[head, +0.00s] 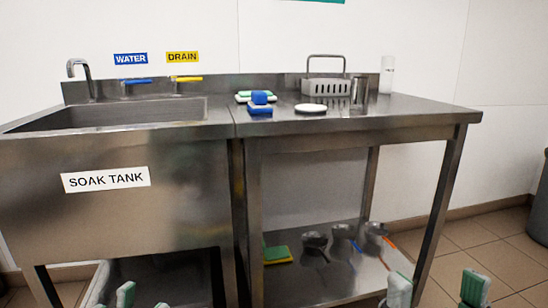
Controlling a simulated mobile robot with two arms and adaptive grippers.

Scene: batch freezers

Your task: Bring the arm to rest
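My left gripper (143,300) shows at the bottom left edge, in front of the soak tank (110,205). Only its fingertips and a pale part of my arm are in view; the tips are apart with nothing seen between them. My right gripper (436,289) shows at the bottom right, in front of the steel table's right end. Its two green and grey fingertips are wide apart and empty. The rest of both grippers is cut off by the lower edge.
The steel table (400,108) holds sponges (260,101), a white disc (311,108), a steel caddy (325,85), a metal cup (359,90) and a white bottle (387,75). Its lower shelf (310,285) holds several scoops. A grey bin (541,210) stands right; tiled floor between is clear.

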